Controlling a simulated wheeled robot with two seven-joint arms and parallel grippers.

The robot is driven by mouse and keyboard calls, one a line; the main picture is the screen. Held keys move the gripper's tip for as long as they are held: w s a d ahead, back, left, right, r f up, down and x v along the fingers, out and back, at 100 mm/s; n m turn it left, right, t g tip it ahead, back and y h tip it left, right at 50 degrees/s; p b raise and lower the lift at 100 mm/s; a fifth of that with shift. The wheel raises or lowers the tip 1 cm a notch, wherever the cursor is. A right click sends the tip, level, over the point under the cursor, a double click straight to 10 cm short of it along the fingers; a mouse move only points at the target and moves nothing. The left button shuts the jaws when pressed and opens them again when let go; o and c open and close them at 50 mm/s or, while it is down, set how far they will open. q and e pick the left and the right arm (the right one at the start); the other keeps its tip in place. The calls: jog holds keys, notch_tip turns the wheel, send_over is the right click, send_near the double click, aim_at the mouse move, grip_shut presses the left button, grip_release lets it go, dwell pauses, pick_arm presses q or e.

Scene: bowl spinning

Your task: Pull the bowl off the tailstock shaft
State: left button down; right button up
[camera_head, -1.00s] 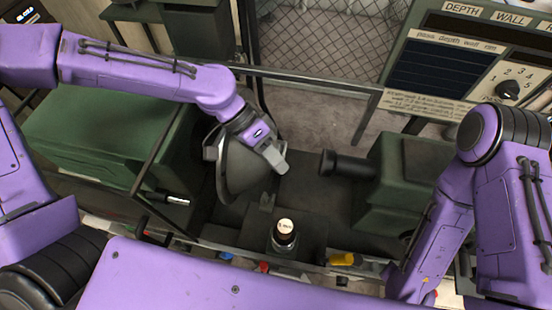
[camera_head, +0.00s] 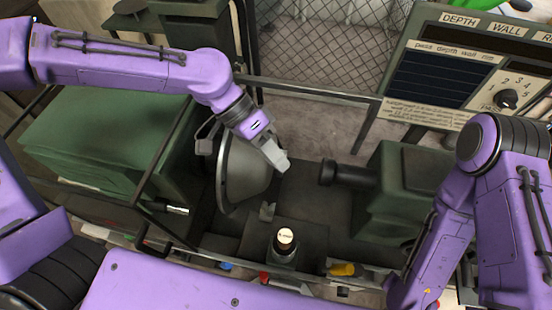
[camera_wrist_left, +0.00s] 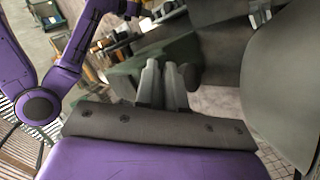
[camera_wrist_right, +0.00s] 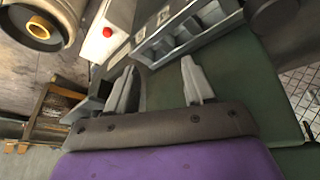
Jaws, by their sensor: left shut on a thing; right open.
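In the left wrist view the fingers (camera_wrist_left: 162,86) are close together and the bowl (camera_wrist_left: 285,85) fills the right side. The dark tailstock shaft (camera_head: 347,174) points left from the green tailstock (camera_head: 400,195). A clear gap separates it from the bowl. My right gripper (camera_wrist_right: 153,88) is open and empty in the right wrist view.
The green headstock housing (camera_head: 100,130) stands left of the bowl. A rail (camera_head: 310,84) runs behind the bay. A black post with a pale round top (camera_head: 285,240) stands in front of the bowl. A control panel (camera_head: 460,75) is at the back right.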

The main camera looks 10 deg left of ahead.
pick_arm(q)
jog(key=shift+r, duration=1.5)
